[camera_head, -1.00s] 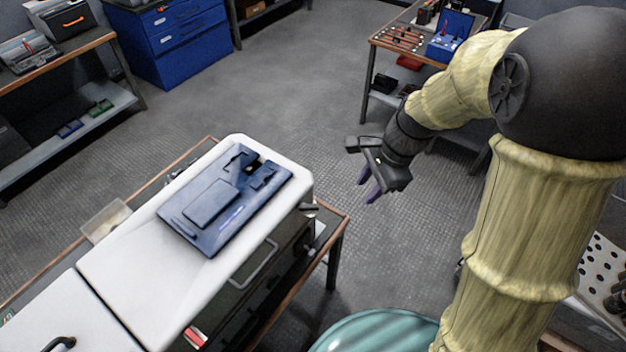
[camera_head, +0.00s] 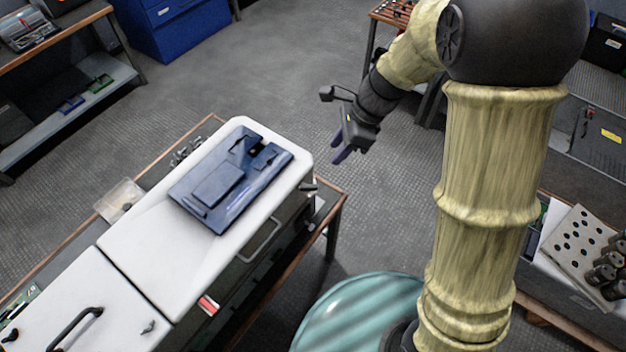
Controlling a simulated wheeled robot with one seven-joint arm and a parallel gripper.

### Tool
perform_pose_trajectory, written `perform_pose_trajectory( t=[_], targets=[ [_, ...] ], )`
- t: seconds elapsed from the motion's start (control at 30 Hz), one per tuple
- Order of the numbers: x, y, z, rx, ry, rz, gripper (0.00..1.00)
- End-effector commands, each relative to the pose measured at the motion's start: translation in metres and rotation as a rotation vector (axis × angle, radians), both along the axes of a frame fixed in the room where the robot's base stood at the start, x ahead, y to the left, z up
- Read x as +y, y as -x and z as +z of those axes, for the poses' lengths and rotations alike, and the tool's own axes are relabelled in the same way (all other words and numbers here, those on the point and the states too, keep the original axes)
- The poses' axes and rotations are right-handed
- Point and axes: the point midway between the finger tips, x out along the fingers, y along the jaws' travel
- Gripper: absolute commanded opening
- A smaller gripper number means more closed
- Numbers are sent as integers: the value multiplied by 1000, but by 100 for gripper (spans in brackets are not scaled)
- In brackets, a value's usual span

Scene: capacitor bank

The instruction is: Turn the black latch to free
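A white cabinet (camera_head: 150,240) lies on a bench, with a dark blue panel (camera_head: 216,188) flat on its top. A small dark lever-like part (camera_head: 308,187) sticks out from the cabinet's right end; it is too small to tell whether it is the black latch. A black bar handle (camera_head: 75,328) is on the cabinet's near left section, beside a small dark fitting (camera_head: 148,327). My gripper (camera_head: 341,147) hangs in the air beyond the cabinet's right end, apart from it. Its purple fingers point down-left, look spread, and hold nothing.
A wire-like handle (camera_head: 259,241) and a red-and-white label (camera_head: 208,305) are on the cabinet's front side. A clear tray (camera_head: 119,200) sits on the bench behind it. A blue drawer chest (camera_head: 180,25) stands at the back. Open floor surrounds the gripper.

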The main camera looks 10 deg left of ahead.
Motion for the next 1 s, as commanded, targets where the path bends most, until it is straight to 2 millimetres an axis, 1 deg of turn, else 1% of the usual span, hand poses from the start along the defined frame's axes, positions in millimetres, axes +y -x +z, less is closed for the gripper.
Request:
perform_pose_trajectory(
  t=[0.03,0.3,0.7,0.83,1.0],
  targets=[
    [3,2,-8,6,2,0,34],
    [20,7,-52,6,3,0,34],
    [45,14,-116,5,2,0,34],
    [52,15,-131,3,1,0,34],
    [55,16,-140,0,1,-1,34]
  ],
)
